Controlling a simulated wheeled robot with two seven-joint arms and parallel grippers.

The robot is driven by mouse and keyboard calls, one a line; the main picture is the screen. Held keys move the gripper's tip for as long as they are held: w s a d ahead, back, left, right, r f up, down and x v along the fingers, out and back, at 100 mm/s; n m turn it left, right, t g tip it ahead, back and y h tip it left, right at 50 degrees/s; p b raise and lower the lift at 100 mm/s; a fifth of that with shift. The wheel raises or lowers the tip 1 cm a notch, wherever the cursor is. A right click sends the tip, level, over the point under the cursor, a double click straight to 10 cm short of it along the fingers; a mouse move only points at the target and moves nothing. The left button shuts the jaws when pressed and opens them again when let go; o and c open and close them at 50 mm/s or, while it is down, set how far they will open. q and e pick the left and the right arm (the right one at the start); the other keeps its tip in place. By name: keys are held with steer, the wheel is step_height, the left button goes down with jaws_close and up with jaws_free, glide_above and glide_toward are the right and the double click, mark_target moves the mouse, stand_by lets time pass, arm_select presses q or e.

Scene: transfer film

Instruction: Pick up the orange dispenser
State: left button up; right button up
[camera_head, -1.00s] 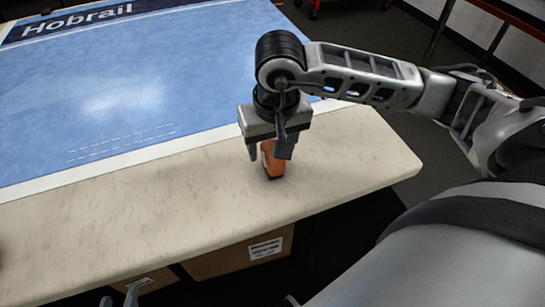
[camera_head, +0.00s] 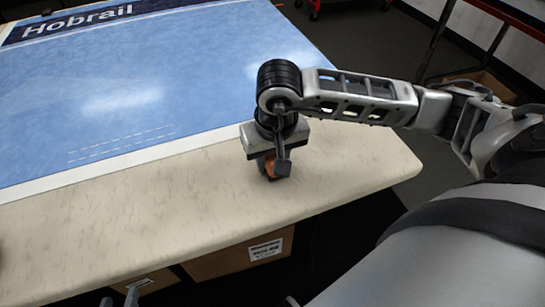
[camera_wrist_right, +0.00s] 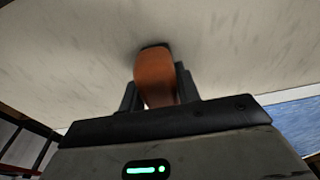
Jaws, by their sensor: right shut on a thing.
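The orange dispenser (camera_head: 270,167) is on the pale table near its front edge, mostly hidden by my right gripper in the head view. My right gripper (camera_head: 273,169) points down over it, with its fingers on either side. In the right wrist view the orange dispenser (camera_wrist_right: 155,78) stands between the two dark fingers of my right gripper (camera_wrist_right: 157,88), which is shut on it. Its dark far end is against or very near the table top; I cannot tell which. A small grey part at the bottom edge of the head view seems to be my left gripper (camera_head: 120,298); its jaws cannot be made out.
The pale table (camera_head: 360,165) is clear around the dispenser. A large blue printed sheet (camera_head: 150,80) marked "Hobrail" covers the back and left of the table. Cardboard boxes (camera_head: 235,262) stand below the front edge. A dark object touches the left picture edge.

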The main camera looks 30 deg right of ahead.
steer(key=shift+r, duration=0.15)
